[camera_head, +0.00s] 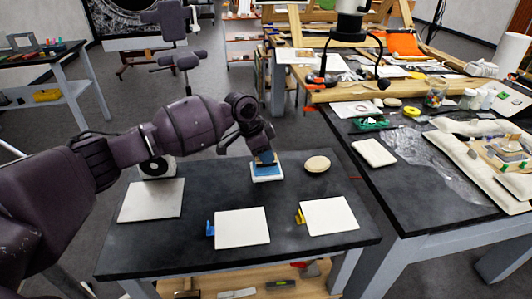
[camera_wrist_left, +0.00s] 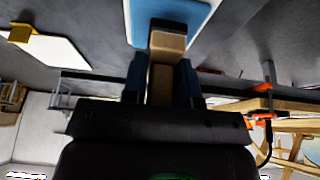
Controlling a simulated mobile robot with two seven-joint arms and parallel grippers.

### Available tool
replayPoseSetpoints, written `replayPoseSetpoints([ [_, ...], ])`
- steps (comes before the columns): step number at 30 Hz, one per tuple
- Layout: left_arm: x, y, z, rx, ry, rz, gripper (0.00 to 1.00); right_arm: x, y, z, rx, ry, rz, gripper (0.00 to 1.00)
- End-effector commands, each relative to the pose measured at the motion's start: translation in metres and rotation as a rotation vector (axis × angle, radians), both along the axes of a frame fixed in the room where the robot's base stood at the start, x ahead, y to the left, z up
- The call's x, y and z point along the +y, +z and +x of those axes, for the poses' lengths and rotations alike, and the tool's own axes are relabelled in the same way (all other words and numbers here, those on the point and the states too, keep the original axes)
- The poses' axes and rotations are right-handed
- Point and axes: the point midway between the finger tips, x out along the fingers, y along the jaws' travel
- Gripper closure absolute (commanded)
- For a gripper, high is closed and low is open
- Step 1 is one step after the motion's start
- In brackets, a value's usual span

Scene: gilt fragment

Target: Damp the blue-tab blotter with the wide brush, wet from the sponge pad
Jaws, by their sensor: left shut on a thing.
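My left gripper (camera_head: 262,153) is shut on the wide brush, whose wooden handle (camera_wrist_left: 167,45) stands between the blue fingers in the left wrist view. The brush is over the blue sponge pad (camera_head: 267,171) in its white tray; the pad also shows in the wrist view (camera_wrist_left: 200,14). The bristles are hidden, so I cannot tell whether they touch the pad. The blue-tab blotter (camera_head: 242,228) lies flat at the front of the dark table, its blue tab (camera_head: 210,228) on its left edge. My right gripper is not in view.
A yellow-tab blotter (camera_head: 330,215) lies to the right of the blue-tab one. A pale square sheet (camera_head: 151,200) lies at the left, and a round pale disc (camera_head: 317,164) right of the pad. A cluttered bench (camera_head: 420,170) adjoins on the right.

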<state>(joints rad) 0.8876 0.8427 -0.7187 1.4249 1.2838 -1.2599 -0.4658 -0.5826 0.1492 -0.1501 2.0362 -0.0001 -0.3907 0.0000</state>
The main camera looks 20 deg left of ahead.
Motion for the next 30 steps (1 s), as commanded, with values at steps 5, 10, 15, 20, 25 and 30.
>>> replayPoseSetpoints([
  [5,-0.0001,-0.0017,-0.0001,0.0,0.0,0.0,0.92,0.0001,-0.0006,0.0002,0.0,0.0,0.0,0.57],
  [10,-0.0001,-0.0034,0.0,0.001,0.0,0.0,0.92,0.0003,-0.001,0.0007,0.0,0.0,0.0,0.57],
  [15,-0.0002,-0.005,0.0,0.001,0.0,0.0,0.92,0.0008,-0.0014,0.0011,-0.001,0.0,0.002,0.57],
  [20,-0.0001,-0.0066,0.0,0.001,0.0,0.0,0.92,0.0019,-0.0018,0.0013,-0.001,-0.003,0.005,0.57],
  [25,-0.0002,-0.0082,0.0,0.0,0.0,0.0,0.92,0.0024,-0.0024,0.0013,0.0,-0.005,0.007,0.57],
  [30,-0.0001,-0.0099,0.0,0.0,0.0,0.0,0.92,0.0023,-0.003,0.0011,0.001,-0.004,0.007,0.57],
])
